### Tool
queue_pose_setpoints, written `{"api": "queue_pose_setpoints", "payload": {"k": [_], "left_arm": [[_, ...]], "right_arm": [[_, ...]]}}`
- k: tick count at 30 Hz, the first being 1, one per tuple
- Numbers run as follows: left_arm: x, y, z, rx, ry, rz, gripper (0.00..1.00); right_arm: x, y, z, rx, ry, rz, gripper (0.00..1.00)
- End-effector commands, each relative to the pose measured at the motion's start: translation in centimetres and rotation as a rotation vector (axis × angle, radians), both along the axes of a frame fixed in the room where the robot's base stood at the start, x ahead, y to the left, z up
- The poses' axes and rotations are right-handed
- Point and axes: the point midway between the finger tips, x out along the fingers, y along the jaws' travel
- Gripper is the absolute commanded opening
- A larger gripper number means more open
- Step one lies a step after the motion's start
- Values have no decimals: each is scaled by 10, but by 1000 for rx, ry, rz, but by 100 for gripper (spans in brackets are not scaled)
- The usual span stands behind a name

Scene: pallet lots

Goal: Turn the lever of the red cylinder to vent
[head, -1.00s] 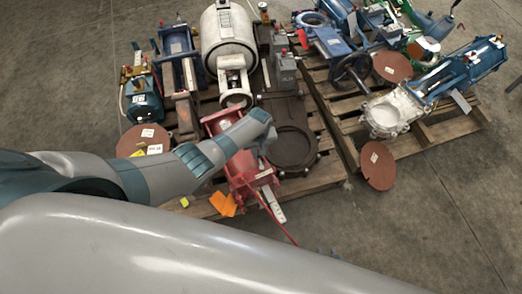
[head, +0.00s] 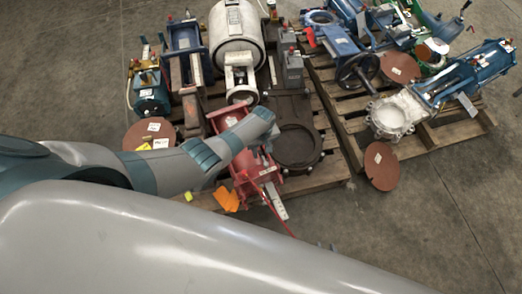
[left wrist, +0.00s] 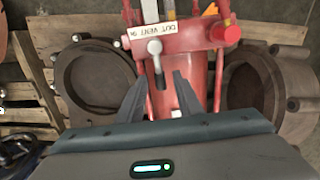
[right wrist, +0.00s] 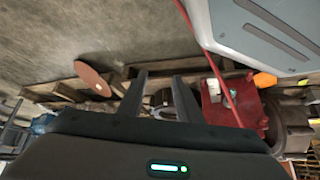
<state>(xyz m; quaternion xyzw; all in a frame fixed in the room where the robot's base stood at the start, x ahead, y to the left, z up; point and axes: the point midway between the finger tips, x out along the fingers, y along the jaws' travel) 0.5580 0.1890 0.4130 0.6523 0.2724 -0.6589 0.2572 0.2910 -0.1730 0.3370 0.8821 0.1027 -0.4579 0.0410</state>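The red cylinder (head: 252,170) lies on the near pallet, partly covered by my left arm in the head view. In the left wrist view, the red cylinder (left wrist: 195,65) carries a white label (left wrist: 153,30) reading OUT, VENT, IN. A small grey lever (left wrist: 155,50) sits just below the middle of that label and points down in the picture. My left gripper (left wrist: 158,78) is open, its fingertips on either side of the lever's lower end. I cannot tell whether they touch it. My right gripper (right wrist: 160,75) is open and empty, away from the lever.
Brown round flanges (left wrist: 95,82) flank the cylinder. A red rod (right wrist: 220,75) crosses the right wrist view. An orange tag (head: 226,199) hangs near the cylinder's front. A white tank (head: 236,40) and blue valves (head: 338,38) stand farther back. Floor at the right is clear.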

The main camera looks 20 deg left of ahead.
Motion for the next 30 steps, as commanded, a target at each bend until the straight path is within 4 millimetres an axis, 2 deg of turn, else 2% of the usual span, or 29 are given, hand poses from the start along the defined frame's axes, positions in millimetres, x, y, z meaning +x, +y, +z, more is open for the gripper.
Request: {"api": "queue_pose_setpoints", "payload": {"k": [10,14,18,24,30], "left_arm": [[0,0,5,-1,-1,-1,33],[0,0,15,-1,-1,-1,33],[1,0,34,0,-1,-1,33],[2,-1,65,-1,-4,0,33],[2,-2,99,-1,-4,-1,33]], "right_arm": [[1,0,4,2,-7,0,32],[2,5,7,11,-31,4,32],[6,14,16,28,-78,11,32],[-28,-3,-1,-3,19,10,32],[-53,-14,-13,-26,87,9,32]]}}
